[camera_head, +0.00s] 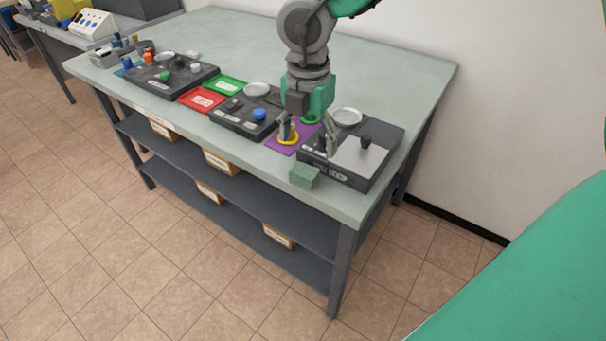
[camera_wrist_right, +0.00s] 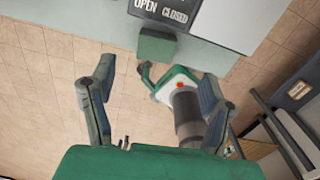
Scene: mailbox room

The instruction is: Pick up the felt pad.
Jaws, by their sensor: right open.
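The felt pad (camera_head: 304,176), a small grey-green block, lies at the table's front edge, just left of the right-hand dark station. In the wrist view the pad (camera_wrist_right: 157,46) sits at the table edge, beyond the fingertips and between them in the picture. My right gripper (camera_head: 307,138) points down over the table behind the pad, its fingers spread apart with nothing held. In the wrist view both fingers of the right gripper (camera_wrist_right: 158,75) show wide apart. My left gripper cannot be made out in either view.
The dark station (camera_head: 340,175) with a metal plate and black knob stands beside the pad. A yellow ring (camera_head: 288,137) on a purple mat (camera_head: 273,143) is close by the right gripper. Red (camera_head: 202,99) and green (camera_head: 225,86) trays lie further left. The floor in front is clear.

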